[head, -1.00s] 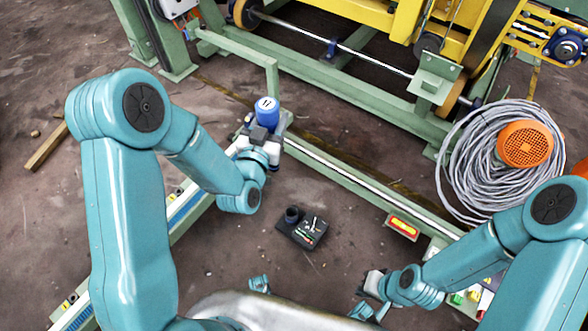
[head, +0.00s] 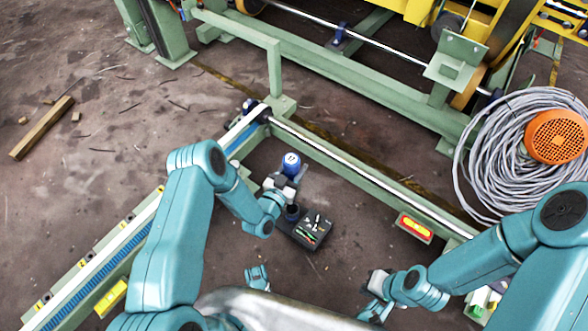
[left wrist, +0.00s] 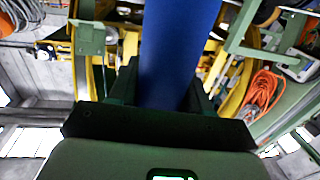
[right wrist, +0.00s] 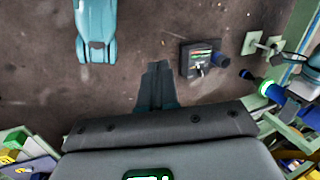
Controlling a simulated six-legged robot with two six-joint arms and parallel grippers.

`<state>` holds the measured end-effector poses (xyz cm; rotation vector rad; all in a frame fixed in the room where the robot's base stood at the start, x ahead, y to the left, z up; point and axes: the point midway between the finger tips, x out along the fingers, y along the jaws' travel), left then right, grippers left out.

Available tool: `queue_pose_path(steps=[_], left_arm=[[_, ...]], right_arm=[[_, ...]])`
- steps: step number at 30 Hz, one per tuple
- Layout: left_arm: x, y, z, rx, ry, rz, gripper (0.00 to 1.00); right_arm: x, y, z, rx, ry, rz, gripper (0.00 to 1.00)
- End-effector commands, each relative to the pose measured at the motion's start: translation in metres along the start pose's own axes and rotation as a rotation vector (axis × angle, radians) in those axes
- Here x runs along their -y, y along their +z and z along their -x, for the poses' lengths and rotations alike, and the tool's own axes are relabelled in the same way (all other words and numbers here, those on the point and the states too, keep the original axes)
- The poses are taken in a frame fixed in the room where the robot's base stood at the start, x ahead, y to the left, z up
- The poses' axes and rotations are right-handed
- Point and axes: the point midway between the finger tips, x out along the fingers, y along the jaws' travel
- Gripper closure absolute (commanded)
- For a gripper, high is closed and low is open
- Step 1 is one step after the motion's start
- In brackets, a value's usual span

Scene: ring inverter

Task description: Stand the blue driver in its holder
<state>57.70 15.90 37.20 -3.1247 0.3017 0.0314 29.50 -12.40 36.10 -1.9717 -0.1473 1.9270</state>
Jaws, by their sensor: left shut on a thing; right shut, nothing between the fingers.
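The blue driver (head: 291,164) has a blue handle with a white top. My left gripper (head: 286,183) is shut on it; the blue handle (left wrist: 180,50) rises between the fingers in the left wrist view. The holder is a black block (head: 318,240) on the floor with a dark round socket (head: 292,213) at its left. In the head view the driver shows just above the socket; its lower end is hidden. The holder (right wrist: 198,72) also shows in the right wrist view. My right gripper (head: 372,283) is shut and empty, low and right of the holder.
A green frame rail (head: 350,185) runs behind the holder, with a red and yellow box (head: 414,228) on its right part. A grey cable coil (head: 490,150) with an orange part lies at the right. Bare brown floor surrounds the holder.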

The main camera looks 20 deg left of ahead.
Motion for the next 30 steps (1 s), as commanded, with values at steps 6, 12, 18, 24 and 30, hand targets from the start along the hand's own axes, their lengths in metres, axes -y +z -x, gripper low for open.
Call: queue_pose_path(steps=[6, 12, 18, 24, 30], left_arm=[[0.002, -0.003, -0.003, -0.006, -0.001, -0.001, 0.91], [0.002, 0.005, -0.004, -0.005, -0.001, -0.001, 0.91], [0.002, 0.028, -0.004, -0.005, -0.001, -0.001, 0.91], [0.002, 0.052, -0.004, -0.005, -0.001, -0.001, 0.91], [0.002, 0.072, -0.005, -0.005, -0.001, 0.0, 0.91]], right_arm=[[0.0, 0.0, 0.001, 0.0, 0.0, 0.0, 1.0], [-0.003, -0.002, -0.007, -0.004, 0.0, -0.003, 1.0], [-0.013, -0.006, -0.025, -0.016, 0.002, -0.014, 1.0], [-0.022, -0.011, -0.042, -0.029, 0.003, -0.027, 1.0], [-0.028, -0.026, -0.059, -0.075, 0.002, -0.017, 1.0]])
